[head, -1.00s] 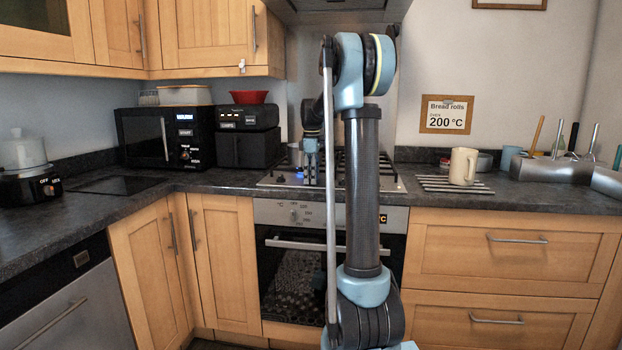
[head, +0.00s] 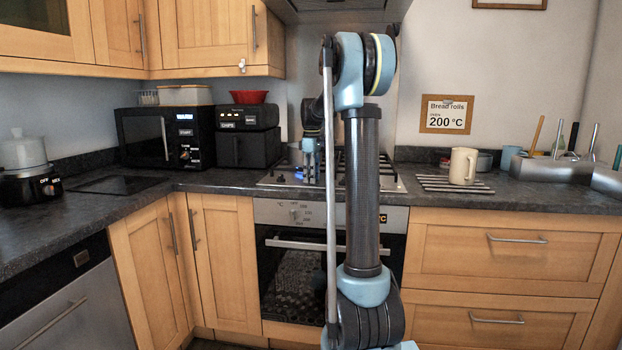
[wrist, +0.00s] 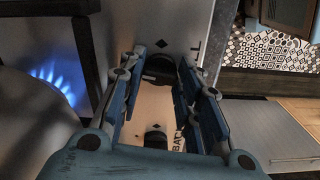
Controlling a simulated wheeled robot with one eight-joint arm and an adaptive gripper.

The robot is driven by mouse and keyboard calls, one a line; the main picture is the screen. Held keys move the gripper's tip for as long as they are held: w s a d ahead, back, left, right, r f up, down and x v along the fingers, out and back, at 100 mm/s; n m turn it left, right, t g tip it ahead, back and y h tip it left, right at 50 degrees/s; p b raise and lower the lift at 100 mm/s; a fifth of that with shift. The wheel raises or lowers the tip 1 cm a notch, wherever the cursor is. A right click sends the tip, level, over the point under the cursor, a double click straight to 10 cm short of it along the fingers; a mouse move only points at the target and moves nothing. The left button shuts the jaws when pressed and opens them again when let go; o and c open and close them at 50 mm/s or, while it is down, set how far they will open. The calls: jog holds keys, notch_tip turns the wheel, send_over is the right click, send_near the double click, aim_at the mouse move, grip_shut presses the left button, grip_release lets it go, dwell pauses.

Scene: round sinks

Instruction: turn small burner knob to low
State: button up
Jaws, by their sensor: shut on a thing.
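My gripper (wrist: 158,75) points down over the front of the hob (head: 275,181), seen in the head view. In the wrist view its two blue fingers are on either side of a dark round knob (wrist: 160,67), and they are shut on it. A second dark knob (wrist: 155,139) shows between the fingers nearer the palm, beside a label reading "BACK". The held knob's own label and pointer are not readable. Blue flames (wrist: 52,82) burn at the left of the wrist view, by a dark pan support. In the head view my arm hides part of the hob.
An oven (head: 290,275) is below the hob. A mug (head: 463,166) stands on a striped rack to the right, and a black microwave (head: 150,138) is to the left. A sign on the wall reads "Bread rolls 200 °C". A patterned floor shows in the wrist view.

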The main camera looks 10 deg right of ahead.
jog(key=o, duration=1)
jog(key=shift+w, duration=0.1)
jog(key=shift+o, duration=0.2)
notch_tip(320, 180, up, 12)
jog(key=s+d+f+m+t, duration=0.1)
jog(key=s+f+m, duration=0.3)
jog(key=s, duration=0.8)
jog(key=s+f+m, duration=0.2)
jog(key=s+f, duration=0.4)
jog(key=s, duration=0.6)
jog(key=s+f+m+t, duration=0.1)
jog(key=s+f+m, duration=0.5)
jog(key=s+f, duration=1.4)
jog(key=shift+d+f, duration=0.25)
jog(key=shift+f, duration=0.25)
